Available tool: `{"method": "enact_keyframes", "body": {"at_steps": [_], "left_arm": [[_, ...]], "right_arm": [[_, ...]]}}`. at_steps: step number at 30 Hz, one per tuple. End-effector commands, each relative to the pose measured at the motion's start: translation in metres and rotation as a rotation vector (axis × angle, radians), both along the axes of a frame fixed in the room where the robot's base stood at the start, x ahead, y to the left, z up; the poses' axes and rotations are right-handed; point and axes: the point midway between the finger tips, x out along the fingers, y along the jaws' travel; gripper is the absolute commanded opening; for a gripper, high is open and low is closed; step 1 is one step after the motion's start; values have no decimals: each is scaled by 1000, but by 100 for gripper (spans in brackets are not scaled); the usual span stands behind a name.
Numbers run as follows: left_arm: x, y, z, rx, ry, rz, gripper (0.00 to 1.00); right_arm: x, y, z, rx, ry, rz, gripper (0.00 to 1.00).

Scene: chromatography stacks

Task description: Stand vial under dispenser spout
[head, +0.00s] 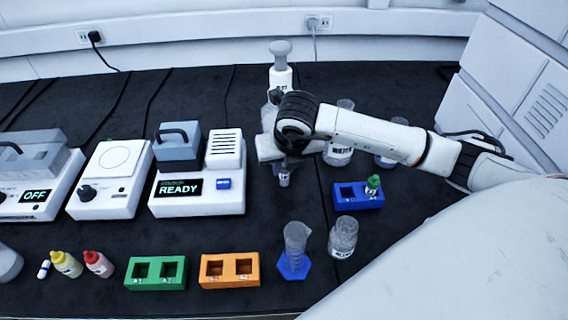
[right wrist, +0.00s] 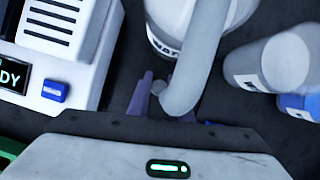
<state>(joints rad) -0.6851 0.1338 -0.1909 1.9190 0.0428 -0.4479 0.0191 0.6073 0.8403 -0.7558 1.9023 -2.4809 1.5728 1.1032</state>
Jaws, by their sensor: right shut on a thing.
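My right gripper (head: 284,168) is shut on a small vial (head: 284,180), which hangs upright below the fingers with a pale label. In the right wrist view, the vial's round top (right wrist: 157,88) shows between the two purple fingers. The dispenser (head: 281,76) is a white bottle with a grey top at the back; my wrist hides its lower part. In the right wrist view its grey spout (right wrist: 197,65) curves down close to the vial's right side and partly covers the right finger. I cannot tell whether the spout tip is over the vial's mouth. My left gripper is not in view.
A white READY device (head: 197,203) stands left of the gripper. A blue rack (head: 345,202) with a green-capped vial stands to the right. Green (head: 155,286) and orange (head: 229,283) racks, a cylinder (head: 296,240) and a beaker (head: 343,236) stand in front. Labelled containers stand behind my arm.

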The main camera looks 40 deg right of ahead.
Motion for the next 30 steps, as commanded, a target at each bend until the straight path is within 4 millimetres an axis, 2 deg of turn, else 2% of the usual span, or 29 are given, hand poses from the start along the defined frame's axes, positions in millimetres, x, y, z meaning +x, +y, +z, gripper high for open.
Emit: {"method": "enact_keyframes", "body": {"at_steps": [8, 9, 12, 20, 24, 26, 30], "left_arm": [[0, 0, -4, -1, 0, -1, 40], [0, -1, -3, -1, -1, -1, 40], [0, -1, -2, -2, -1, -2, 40], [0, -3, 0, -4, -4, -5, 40], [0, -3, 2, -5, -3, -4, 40], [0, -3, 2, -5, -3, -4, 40], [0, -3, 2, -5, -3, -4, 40]], "right_arm": [[0, 0, -3, 0, 0, -1, 0], [0, 0, -2, 0, -1, -1, 22], [0, 0, -2, 0, 0, -1, 38], [0, 0, -1, 0, 0, -1, 38], [-1, 1, 5, 0, -1, 0, 38], [-4, 2, 12, 1, -3, 1, 38], [-13, 6, 40, 2, -6, 2, 38]]}}
